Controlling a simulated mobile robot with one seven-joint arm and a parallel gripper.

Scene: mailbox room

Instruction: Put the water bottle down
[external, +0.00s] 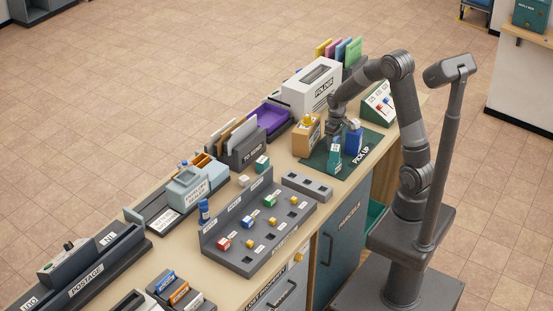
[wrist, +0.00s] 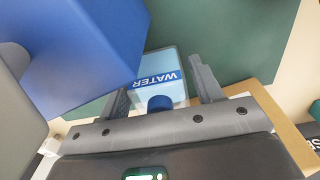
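The water bottle (external: 335,152) is light teal with a blue cap. In the wrist view its "WATER" label (wrist: 160,79) shows, with the cap toward my palm. My gripper (external: 336,132) is over it from above. The bottle is upright or slightly tilted over the green pick-up mat (external: 373,148). Whether its base touches the mat is hidden.
A blue container (external: 354,143) stands close beside the bottle and looms large in the wrist view (wrist: 85,50). A cardboard box (external: 305,138) is on the other side. A sloped board (external: 381,103) stands behind. The mat's front right part is clear.

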